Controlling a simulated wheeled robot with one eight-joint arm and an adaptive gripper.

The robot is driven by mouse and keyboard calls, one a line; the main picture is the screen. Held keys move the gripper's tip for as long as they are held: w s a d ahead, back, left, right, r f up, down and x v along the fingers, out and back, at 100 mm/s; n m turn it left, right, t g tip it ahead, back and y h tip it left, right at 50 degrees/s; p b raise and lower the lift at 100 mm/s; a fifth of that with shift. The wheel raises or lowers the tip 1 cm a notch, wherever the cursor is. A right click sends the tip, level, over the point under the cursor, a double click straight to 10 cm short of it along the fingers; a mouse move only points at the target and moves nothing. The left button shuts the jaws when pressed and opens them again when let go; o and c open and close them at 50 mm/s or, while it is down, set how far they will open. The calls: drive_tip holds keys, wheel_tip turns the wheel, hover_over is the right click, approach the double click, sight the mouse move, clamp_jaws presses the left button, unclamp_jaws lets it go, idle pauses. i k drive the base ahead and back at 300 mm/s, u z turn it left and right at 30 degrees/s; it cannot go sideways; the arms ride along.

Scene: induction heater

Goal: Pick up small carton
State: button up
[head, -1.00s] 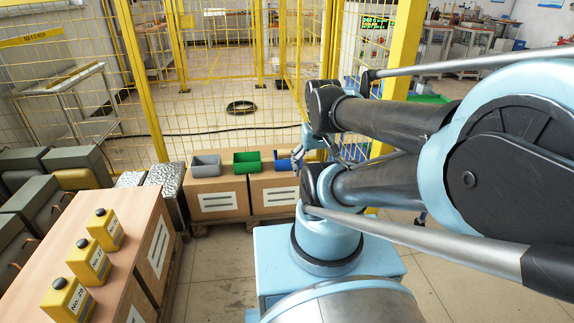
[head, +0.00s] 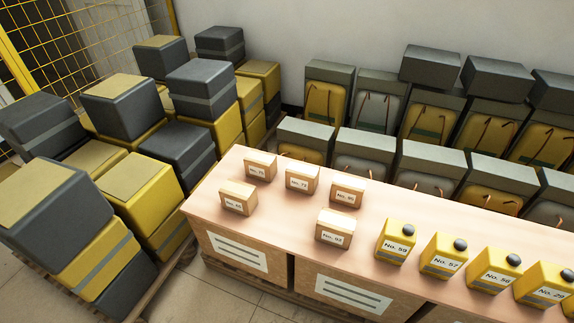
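Several small brown cartons with white number labels stand on the left part of a wooden-topped bench (head: 285,240) in the head view. In the back row are carton No. 75 (head: 260,166), a second carton (head: 301,179) and a third carton (head: 347,191), whose labels are hard to read. In front stand a carton at the left (head: 238,198) and a carton at the right (head: 332,229). They stand apart from one another. My gripper is not in view.
Several yellow canisters with black caps (head: 395,241) stand on the bench right of the cartons. Stacked grey and yellow cases (head: 178,155) fill the left. Grey-topped cases (head: 362,155) line the wall behind. Some floor (head: 218,300) is clear in front.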

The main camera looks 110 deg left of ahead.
sight(260, 165)
drive_tip(key=u, duration=4.25)
drive_tip(key=k, duration=0.5)
drive_tip(key=u, duration=0.35)
drive_tip(key=i, duration=0.5)
drive_tip(key=u, duration=0.1)
